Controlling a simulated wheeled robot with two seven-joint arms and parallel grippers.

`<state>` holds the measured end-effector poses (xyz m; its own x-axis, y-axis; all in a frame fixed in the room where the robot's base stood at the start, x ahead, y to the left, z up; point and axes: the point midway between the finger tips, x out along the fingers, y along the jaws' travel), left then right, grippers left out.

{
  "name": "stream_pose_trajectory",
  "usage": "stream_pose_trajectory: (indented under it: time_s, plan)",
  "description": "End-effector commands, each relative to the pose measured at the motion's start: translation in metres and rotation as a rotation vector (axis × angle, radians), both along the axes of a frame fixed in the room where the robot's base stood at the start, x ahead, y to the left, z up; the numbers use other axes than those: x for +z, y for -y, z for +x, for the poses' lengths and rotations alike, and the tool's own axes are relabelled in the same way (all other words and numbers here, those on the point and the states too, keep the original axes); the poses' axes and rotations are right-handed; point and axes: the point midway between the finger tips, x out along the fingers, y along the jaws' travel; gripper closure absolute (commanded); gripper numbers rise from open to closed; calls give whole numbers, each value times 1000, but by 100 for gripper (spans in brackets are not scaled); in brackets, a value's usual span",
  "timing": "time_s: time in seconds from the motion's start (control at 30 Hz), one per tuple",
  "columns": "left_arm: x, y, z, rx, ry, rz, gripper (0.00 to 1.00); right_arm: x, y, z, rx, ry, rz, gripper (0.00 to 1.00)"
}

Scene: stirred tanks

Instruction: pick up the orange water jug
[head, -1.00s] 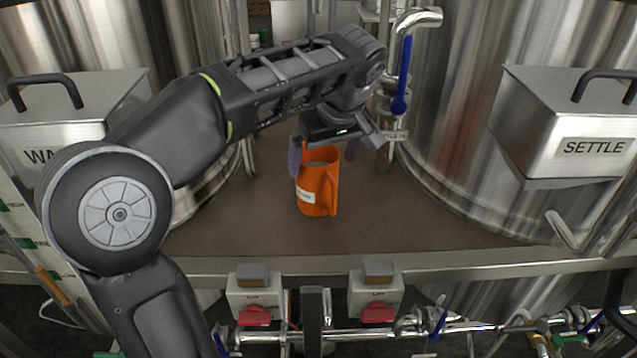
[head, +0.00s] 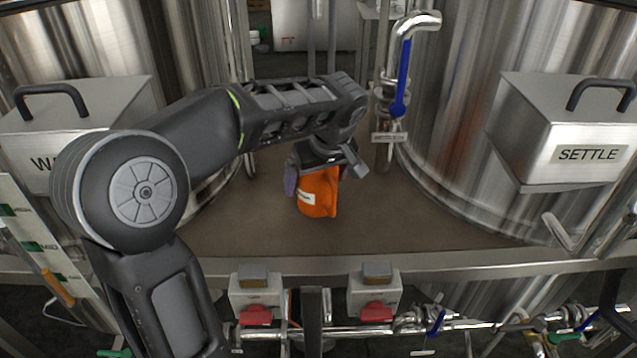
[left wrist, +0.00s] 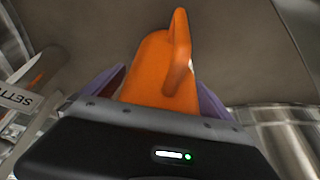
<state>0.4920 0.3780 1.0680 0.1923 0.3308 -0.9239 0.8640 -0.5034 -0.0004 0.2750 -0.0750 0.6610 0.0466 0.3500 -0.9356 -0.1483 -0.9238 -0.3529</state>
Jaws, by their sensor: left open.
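The orange water jug (head: 318,195) stands upright on the brown platform between the two tanks, with a white label on its side. It also shows in the left wrist view (left wrist: 158,72), its handle towards the top of the picture. My left gripper (head: 316,178) is over the jug from above, open, with its purple fingers on either side of the jug. In the left wrist view the fingers (left wrist: 160,92) flank the jug; whether they touch it I cannot tell. The gripper hides the jug's top in the head view. My right gripper is not in view.
Steel tanks stand left (head: 190,60) and right (head: 470,120), with a SETTLE box (head: 560,130) on the right. A pipe with a blue-handled valve (head: 402,80) rises just behind and right of the jug. The platform (head: 390,225) is clear in front.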

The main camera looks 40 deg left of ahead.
Motion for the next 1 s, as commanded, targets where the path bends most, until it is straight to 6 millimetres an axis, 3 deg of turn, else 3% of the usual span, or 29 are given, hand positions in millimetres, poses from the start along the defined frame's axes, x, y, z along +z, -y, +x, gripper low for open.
stream_pose_trajectory:
  time_s: [0.57, 1.0]
  plan:
    - [-1, 0, 0, 0, 0, 0, 4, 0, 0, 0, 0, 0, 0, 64]
    - [-1, 0, 0, 0, 0, 0, 38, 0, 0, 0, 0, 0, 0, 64]
